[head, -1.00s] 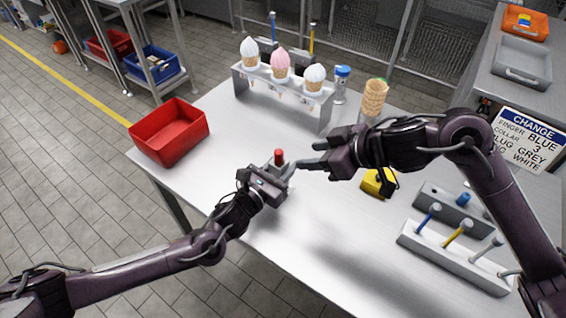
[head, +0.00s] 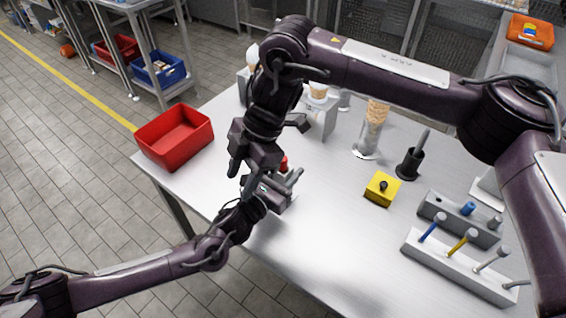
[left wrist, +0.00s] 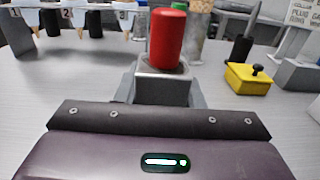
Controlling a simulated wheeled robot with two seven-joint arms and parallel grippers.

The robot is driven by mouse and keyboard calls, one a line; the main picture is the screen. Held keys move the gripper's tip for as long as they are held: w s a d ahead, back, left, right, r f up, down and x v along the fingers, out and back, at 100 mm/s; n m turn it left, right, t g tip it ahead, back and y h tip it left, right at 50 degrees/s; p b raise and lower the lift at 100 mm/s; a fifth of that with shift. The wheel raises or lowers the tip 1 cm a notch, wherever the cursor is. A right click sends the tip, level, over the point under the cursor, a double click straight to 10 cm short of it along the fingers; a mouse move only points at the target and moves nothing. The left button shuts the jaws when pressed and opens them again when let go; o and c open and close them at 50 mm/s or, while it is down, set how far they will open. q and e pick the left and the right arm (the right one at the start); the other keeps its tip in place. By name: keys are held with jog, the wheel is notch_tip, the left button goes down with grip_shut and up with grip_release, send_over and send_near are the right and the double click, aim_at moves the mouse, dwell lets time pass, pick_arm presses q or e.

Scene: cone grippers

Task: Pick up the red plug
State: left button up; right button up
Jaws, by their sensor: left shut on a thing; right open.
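The red plug (head: 284,162) is a short upright red cylinder, partly hidden behind my right gripper in the head view. In the left wrist view the red plug (left wrist: 168,38) stands in the top of a small grey square block (left wrist: 163,82). My left gripper (head: 288,184) is shut on that block, with a finger at each side. My right gripper (head: 243,174) is open and points down, just left of the plug and above the left gripper. Its fingers appear empty and apart from the plug.
A red bin (head: 174,138) stands at the table's left corner. The ice cream rack is partly hidden by my right arm. A yellow block with a black knob (head: 382,188), a dark holder (head: 408,163) and a grey tool rack (head: 455,267) are to the right. The front middle is clear.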

jog(key=w+d+r+t+h, duration=0.2)
jog(key=w+d+r+h, duration=0.2)
jog(key=w+d+r, duration=0.45)
send_near(283, 167)
jog(key=shift+w+f+n, duration=0.3)
jog(key=shift+w+f, duration=0.15)
jog(key=shift+f, duration=0.15)
jog(key=shift+s+a+f, duration=0.1)
jog(key=shift+f, duration=1.3)
jog(key=shift+a+f, duration=0.1)
jog(key=shift+f, duration=1.3)
grip_shut()
